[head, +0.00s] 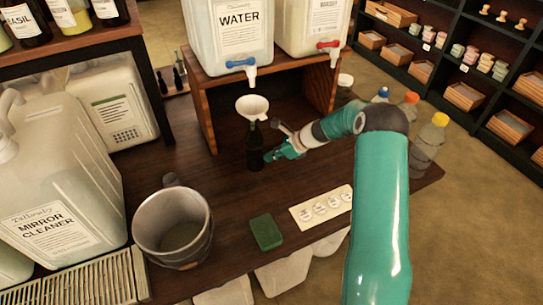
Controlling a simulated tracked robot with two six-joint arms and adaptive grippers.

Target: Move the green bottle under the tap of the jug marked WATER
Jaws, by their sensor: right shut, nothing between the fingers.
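A dark green bottle (254,150) stands upright on the dark wooden counter with a white funnel (252,107) in its mouth. The jug marked WATER (230,38) stands on a wooden stand, and its blue-handled tap (243,66) is directly above the funnel in the picture. I cannot tell whether the two line up exactly in depth. My right gripper (270,156) is shut and empty, low beside the bottle's right side. Whether it touches the bottle is too small to tell. My left gripper is not in view.
A second jug (312,25) with a red tap stands right of the water jug. A metal bucket (173,228), a green sponge (266,232) and a label card (321,207) lie nearer. Capped bottles (428,142) stand at the right edge. Large jugs (57,190) fill the left.

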